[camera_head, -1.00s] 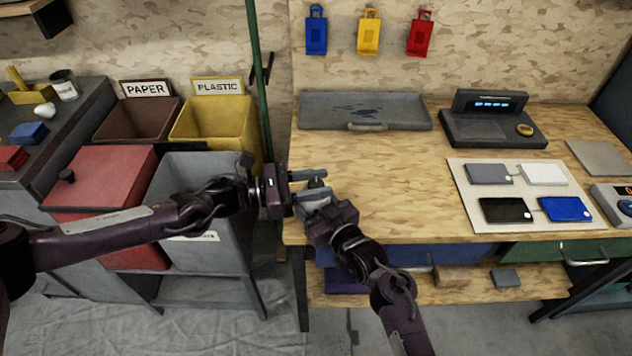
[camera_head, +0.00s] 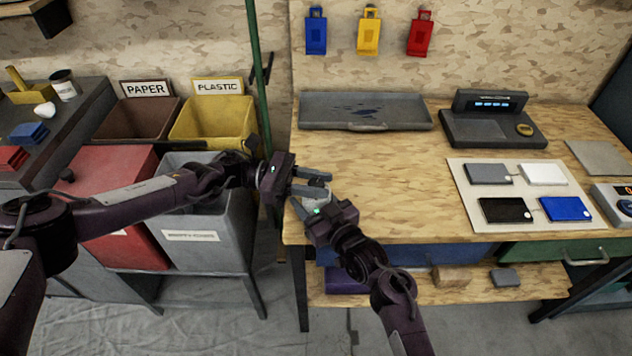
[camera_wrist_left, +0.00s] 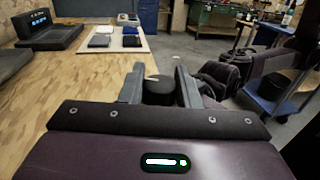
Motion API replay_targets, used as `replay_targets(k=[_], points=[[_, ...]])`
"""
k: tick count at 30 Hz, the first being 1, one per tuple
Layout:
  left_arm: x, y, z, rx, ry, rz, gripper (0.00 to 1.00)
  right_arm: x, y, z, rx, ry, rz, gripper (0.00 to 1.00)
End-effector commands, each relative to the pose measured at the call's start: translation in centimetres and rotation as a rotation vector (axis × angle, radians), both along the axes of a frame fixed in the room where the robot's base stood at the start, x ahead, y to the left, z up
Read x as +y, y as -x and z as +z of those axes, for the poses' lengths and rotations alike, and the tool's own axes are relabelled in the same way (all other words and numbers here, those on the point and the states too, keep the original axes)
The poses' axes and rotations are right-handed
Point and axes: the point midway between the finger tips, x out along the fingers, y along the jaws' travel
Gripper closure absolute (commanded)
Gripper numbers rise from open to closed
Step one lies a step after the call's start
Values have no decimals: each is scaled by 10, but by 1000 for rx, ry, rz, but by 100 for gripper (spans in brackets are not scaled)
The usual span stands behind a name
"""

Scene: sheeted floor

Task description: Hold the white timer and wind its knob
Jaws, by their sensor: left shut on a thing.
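The white timer (camera_head: 317,198) is held in the air at the table's left front corner, mostly covered by fingers in the head view. Its dark round knob (camera_head: 318,182) shows on top and, in the left wrist view, sits between my left fingertips as a dark cylinder (camera_wrist_left: 158,90). My left gripper (camera_head: 312,182) comes in from the left and is shut on the knob, one finger on each side. My right gripper (camera_head: 318,203) comes up from below and is around the white body. It looks shut on it, though the contact is partly hidden.
The wooden table (camera_head: 400,190) is clear beside the grippers. Farther right lies a white board (camera_head: 520,224) with several coloured pads. A grey tray (camera_head: 410,121) and a dark device (camera_head: 492,128) stand at the back. Left below are a grey bin (camera_head: 200,258) and a red bin (camera_head: 105,165).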

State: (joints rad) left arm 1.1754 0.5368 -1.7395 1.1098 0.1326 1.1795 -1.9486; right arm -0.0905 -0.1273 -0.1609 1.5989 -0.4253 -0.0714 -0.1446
Motion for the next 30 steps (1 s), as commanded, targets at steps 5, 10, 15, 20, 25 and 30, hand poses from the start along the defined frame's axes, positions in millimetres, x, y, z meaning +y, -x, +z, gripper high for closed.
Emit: replay_targets(k=[5,10,15,20,25,30], points=[[-2,-1,0,-2,-2,-149,93,1,1,0,-1,-1,3,72],[-1,-1,0,-1,0,-251,93,1,1,0,-1,-1,4,72],[-2,-2,0,-1,1,-330,93,2,1,0,-1,-1,5,72],[-2,-2,0,-2,2,-384,93,2,1,0,-1,-1,6,72],[0,-2,0,-2,-1,-419,93,3,2,0,-1,0,7,72],[0,-1,0,-1,-2,-435,93,3,2,0,-1,0,7,72]])
